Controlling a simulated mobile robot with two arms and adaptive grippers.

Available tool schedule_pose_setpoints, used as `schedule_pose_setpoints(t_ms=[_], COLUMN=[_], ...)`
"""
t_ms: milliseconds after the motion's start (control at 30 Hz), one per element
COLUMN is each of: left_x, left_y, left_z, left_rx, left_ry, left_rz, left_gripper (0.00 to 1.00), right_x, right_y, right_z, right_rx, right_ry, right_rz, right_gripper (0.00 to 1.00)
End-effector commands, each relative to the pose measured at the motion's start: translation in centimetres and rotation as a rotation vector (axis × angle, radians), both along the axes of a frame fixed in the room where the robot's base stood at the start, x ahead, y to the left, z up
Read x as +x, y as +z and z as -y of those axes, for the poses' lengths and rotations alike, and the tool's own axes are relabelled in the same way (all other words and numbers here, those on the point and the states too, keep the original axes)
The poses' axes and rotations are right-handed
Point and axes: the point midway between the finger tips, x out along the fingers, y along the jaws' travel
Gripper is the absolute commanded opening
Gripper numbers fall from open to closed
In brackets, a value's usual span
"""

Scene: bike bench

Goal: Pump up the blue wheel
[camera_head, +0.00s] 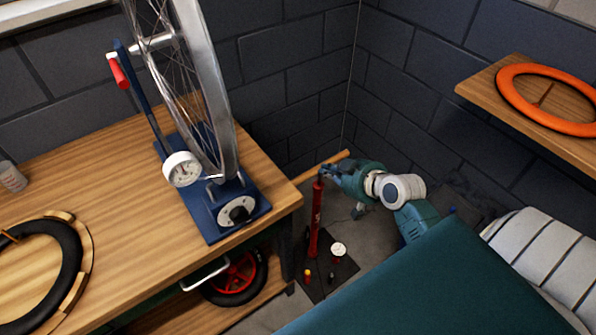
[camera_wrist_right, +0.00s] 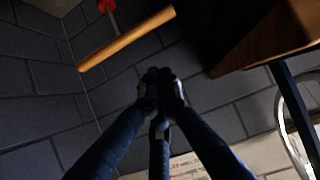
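A red floor pump (camera_head: 316,222) stands upright on a dark base plate (camera_head: 318,290) on the floor, right of the bench. A white gauge (camera_head: 338,249) sits at its base. Its wooden handle bar (camera_head: 339,157) also shows in the right wrist view (camera_wrist_right: 127,40). My right gripper (camera_head: 325,172) is at the pump top by the handle. In the wrist view its fingertips (camera_wrist_right: 160,77) are together, with the bar beyond them and not between them. I see no clearly blue wheel; a silver-rimmed wheel (camera_head: 210,85) stands in a blue stand (camera_head: 205,215). My left gripper is out of view.
The wooden bench (camera_head: 130,220) fills the left, with a black tyre (camera_head: 65,270) on it. A red-spoked wheel (camera_head: 240,277) is beneath it. An orange ring (camera_head: 545,72) lies on a wall shelf (camera_head: 483,88). Dark block walls close the corner behind the pump.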

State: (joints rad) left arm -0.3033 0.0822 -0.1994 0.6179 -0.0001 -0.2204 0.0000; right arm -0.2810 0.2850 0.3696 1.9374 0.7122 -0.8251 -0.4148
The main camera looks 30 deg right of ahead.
Motion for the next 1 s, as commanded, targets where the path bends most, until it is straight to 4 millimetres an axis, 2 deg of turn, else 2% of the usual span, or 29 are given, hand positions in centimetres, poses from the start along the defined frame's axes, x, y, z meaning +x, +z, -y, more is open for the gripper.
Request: schedule_pose_setpoints(t_ms=[467,600,700,1000], left_x=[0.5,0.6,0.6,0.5], left_y=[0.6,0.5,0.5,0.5], left_z=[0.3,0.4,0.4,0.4], left_rx=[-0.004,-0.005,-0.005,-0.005], left_ry=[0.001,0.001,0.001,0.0], left_rz=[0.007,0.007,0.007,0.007], left_gripper=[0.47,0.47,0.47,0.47], right_x=[7.9,8.0,8.3,8.4], right_y=[-4.9,-7.3,-8.2,-8.8], right_z=[-0.8,-0.8,-0.8,-0.8], right_rx=[0.004,0.004,0.003,0.0], right_ry=[0.001,-0.001,0.001,0.0], right_rz=[0.003,-0.001,0.001,0.002], right_gripper=[0.0,0.0,0.0,0.0])
